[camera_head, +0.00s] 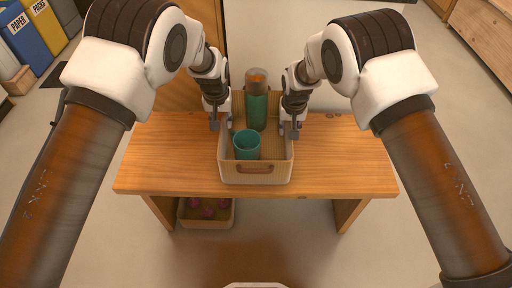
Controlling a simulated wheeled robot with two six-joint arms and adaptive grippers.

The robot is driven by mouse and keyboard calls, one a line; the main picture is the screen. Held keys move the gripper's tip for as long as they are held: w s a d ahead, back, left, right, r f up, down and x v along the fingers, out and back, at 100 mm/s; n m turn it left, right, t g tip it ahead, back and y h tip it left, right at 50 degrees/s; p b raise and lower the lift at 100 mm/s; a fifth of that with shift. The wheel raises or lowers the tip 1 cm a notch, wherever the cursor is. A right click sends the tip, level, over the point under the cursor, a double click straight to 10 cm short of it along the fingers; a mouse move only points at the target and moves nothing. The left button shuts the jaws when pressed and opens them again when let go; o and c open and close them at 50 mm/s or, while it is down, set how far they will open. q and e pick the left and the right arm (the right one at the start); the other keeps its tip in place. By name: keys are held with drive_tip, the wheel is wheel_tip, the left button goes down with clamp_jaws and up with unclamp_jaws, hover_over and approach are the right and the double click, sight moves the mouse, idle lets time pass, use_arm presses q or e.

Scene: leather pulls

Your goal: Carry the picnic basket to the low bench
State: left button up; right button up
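The picnic basket (285,163) is a light tan open tub with a white rim and a brown leather pull on its near side. A teal cup (247,146) and a green bottle (257,108) with a brownish top stand in it. The basket is over the low wooden bench (345,160), near its middle; whether it rests on the top is hard to tell. My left gripper (220,124) is at the basket's left wall and my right gripper (290,130) at its right wall. Their fingers are too small to show whether they grip the walls.
A crate (207,221) with dark pinkish items is on the floor under the bench's left part. Bins (25,40) labelled PAPER and PACKS stand at the far left. A wooden cabinet (485,35) is at the far right. The bench top is bare on both sides.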

drive_tip(key=shift+r, duration=0.3)
drive_tip(key=r, duration=0.3)
drive_tip(key=s+r, duration=0.1)
drive_tip(key=r, duration=0.3)
drive_tip(key=s+r, duration=0.1)
drive_tip(key=r, duration=0.3)
drive_tip(key=shift+r, duration=0.2)
use_arm(q)
wheel_tip(320, 180, up, 11)
drive_tip(key=s, duration=0.1)
drive_tip(key=shift+s, duration=0.35)
use_arm(e)
drive_tip(key=shift+w, duration=0.1)
use_arm(q)
drive_tip(key=shift+f, duration=0.1)
